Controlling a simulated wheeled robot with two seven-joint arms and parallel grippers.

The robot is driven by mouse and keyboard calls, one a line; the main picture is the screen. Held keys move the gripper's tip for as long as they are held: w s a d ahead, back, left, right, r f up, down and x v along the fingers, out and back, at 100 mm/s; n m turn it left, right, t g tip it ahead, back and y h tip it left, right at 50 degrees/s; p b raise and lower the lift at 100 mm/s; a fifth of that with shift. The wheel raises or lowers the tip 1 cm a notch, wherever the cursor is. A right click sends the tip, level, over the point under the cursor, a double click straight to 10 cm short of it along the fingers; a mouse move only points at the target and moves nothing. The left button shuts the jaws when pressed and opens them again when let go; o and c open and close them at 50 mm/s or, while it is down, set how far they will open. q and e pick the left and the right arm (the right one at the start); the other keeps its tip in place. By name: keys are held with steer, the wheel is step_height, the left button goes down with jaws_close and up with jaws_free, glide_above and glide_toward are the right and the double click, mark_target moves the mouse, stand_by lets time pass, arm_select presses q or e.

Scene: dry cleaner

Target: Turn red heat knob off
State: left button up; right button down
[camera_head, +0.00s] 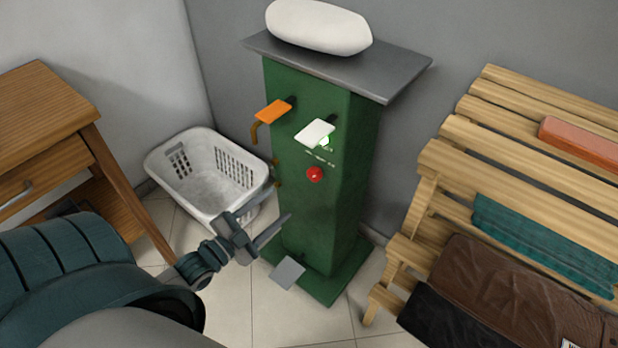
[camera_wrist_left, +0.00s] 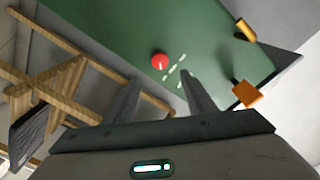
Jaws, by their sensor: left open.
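The red heat knob (camera_head: 315,174) is a small round knob on the front of a green pedestal machine (camera_head: 300,215). It also shows in the left wrist view (camera_wrist_left: 159,61), with pale markings beside it. My left gripper (camera_head: 282,202) is open and empty, below and to the left of the knob in the head view. In the wrist view its two fingers (camera_wrist_left: 160,92) point toward the green front, apart from the knob. My right gripper is in neither view.
An orange pedal-like lever (camera_head: 273,111) and a white one (camera_head: 315,133) jut out above the knob. A grey foot pedal (camera_head: 287,273) is near the floor. A white basket (camera_head: 168,170) stands left, a wooden slatted bench (camera_head: 440,160) right, and a wooden desk (camera_head: 40,110) far left.

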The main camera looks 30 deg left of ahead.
mark_target(311, 176)
arm_select(q)
steer(key=w, duration=0.4)
steer(key=w+d, duration=0.1)
steer(key=w, duration=0.4)
steer(key=w+d, duration=0.1)
steer(key=w, duration=0.3)
steer(key=shift+w, duration=0.3)
steer(key=c, duration=1)
